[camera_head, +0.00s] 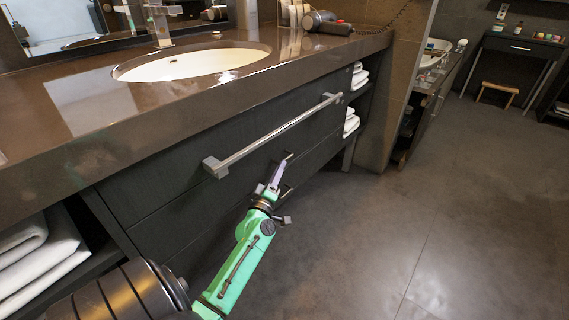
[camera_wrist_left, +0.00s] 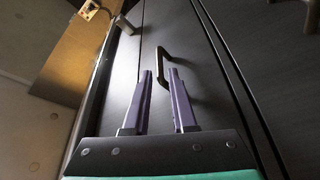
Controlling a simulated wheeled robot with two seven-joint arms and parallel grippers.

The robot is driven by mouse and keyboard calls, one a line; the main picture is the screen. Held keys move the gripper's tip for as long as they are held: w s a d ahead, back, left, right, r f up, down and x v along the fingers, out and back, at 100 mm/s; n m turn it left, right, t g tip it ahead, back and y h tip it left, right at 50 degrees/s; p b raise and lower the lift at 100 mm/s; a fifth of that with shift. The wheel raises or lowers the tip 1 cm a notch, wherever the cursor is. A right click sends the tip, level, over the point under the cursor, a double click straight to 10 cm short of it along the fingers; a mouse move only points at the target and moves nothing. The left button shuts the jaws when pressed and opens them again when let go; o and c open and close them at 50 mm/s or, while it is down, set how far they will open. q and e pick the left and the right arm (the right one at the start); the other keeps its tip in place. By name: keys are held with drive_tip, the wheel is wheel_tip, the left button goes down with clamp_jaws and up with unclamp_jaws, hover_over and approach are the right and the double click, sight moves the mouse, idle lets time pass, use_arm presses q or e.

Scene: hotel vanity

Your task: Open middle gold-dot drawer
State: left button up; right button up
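The dark drawer fronts (camera_head: 170,222) are under the vanity counter and look closed. A small dark bar handle (camera_wrist_left: 164,50) stands out from a drawer front in the left wrist view. My left gripper (camera_head: 275,172), green with purple fingers, is in front of the drawers below the long rail. In the left wrist view its fingers (camera_wrist_left: 160,73) are apart with nothing clearly held between them. Their tips are close to the handle; I cannot tell whether they touch it. I cannot make out a gold dot. My right gripper is not in view.
A long silver rail (camera_head: 272,138) runs along the vanity front above my left gripper. The counter (camera_head: 120,110) overhangs it and holds a basin (camera_head: 190,66). Folded towels (camera_head: 40,262) lie on the open left shelf. The floor (camera_head: 450,200) to the right is clear.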

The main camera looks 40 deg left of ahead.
use_arm(q)
drive_tip(key=x, duration=0.4)
drive_tip(key=shift+c, duration=0.3)
clamp_jaws()
idle(1.1)
